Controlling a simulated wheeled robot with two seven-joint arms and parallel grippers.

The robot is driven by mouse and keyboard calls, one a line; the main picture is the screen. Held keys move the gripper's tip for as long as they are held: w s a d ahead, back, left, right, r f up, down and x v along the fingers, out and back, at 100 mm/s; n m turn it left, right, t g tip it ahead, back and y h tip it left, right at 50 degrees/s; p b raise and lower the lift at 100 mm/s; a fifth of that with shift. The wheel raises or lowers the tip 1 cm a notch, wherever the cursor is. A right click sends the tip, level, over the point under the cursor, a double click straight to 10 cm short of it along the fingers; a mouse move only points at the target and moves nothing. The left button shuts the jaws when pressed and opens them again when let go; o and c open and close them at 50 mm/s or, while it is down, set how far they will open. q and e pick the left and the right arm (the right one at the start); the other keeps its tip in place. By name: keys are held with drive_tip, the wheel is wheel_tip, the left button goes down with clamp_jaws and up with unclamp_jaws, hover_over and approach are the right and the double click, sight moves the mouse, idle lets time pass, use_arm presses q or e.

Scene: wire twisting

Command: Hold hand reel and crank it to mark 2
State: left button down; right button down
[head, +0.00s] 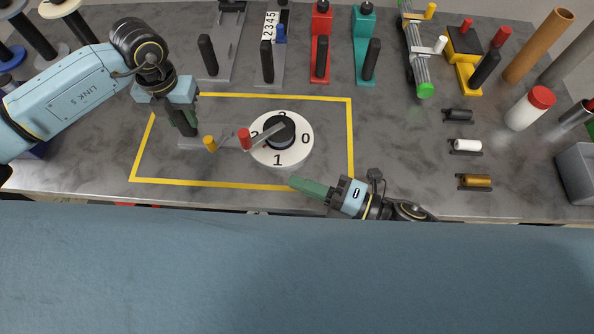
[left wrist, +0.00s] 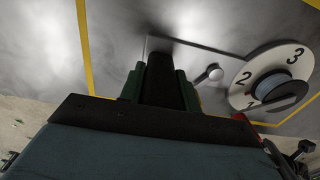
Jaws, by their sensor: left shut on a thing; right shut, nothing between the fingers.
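The dial also shows in the left wrist view (left wrist: 243,98). My left gripper (head: 187,125) is shut on the black handle (left wrist: 163,80). My right gripper (head: 297,184) is shut and empty, just below the dial's lower right edge, apart from the red knob.
A yellow outline (head: 352,140) on the grey table surrounds the reel. Several tools line the back edge. Small spools (head: 466,146), a red-capped white bottle (head: 530,108) and a grey bin (head: 578,170) stand on the right. The table between outline and spools is clear.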

sight(248, 143)
drive_tip(key=x, duration=0.7)
drive_tip(key=shift+w+a, duration=0.1)
drive_tip(key=shift+a, duration=0.25)
drive_tip(key=shift+w+a, duration=0.3)
drive_tip(key=shift+w, duration=0.3)
drive_tip(key=shift+w+a, duration=0.3)
drive_tip(key=shift+w, duration=0.25)
drive_tip(key=shift+w+a, duration=0.3)
drive_tip(key=shift+w, duration=0.4)
drive_tip(key=shift+w+a+m+t+h, duration=0.2)
drive_tip(key=shift+a+m+t+h, duration=0.4)
drive_tip(key=shift+m+t, duration=0.5)
drive_tip(key=shift+w+a+m+t+h, duration=0.3)
drive_tip(key=shift+a+m+t+h, duration=0.2)
drive_tip(key=shift+t, duration=0.5)
drive_tip(key=shift+w+a, duration=1.1)
drive_tip(key=shift+w, duration=0.25)
